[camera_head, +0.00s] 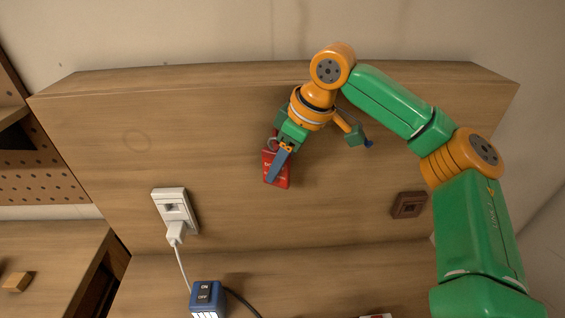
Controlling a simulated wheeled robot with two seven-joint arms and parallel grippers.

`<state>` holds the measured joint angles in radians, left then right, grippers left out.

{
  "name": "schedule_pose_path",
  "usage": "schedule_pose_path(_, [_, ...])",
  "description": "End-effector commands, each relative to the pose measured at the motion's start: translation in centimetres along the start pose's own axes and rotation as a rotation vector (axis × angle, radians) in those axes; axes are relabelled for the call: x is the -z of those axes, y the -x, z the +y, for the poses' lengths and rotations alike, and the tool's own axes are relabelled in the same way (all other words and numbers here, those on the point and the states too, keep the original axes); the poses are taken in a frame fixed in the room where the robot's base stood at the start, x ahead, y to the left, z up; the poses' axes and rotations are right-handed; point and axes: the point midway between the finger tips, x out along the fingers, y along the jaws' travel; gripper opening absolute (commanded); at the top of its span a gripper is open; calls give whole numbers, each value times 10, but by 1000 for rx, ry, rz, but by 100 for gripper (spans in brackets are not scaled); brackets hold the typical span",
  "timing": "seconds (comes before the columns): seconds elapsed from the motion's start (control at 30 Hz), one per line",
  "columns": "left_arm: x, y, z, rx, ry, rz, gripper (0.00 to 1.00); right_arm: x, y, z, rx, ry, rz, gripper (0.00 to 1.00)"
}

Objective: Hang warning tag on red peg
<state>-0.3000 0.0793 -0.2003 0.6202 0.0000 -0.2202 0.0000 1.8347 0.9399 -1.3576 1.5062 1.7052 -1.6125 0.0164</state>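The red warning tag (282,180) with pale lettering is upright against the wooden panel, below my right gripper. A pale ring shows at its top, by a small red piece (276,133) that may be the red peg; the gripper hides most of that spot. My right gripper (320,162) has its fingers spread wide apart. One blue finger crosses in front of the tag, and the other is well to the right. I cannot tell whether the near finger touches the tag, or whether the ring is around the peg. My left gripper is not in view.
A white wall outlet (172,205) with a plug is left of the tag. A blue ON/OFF switch box (207,293) with cables is below. A brown socket (408,205) is at the right. A pegboard shelf (40,180) stands at the left, with a wooden block (17,281) below.

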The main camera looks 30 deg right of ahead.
Motion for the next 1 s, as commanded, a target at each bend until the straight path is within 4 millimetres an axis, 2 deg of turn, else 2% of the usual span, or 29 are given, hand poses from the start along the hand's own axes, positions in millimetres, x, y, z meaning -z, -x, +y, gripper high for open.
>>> schedule_pose_path(0.5, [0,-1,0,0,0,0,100,1,2,0,-1,2,6,52])
schedule_pose_path(0.57, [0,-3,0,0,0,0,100,1,10,0,-1,1,7,52])
schedule_pose_path(0.8, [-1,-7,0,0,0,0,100,-2,61,1,0,1,11,52])
schedule_pose_path(1.0, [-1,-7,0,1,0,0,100,-4,74,1,2,1,8,52])
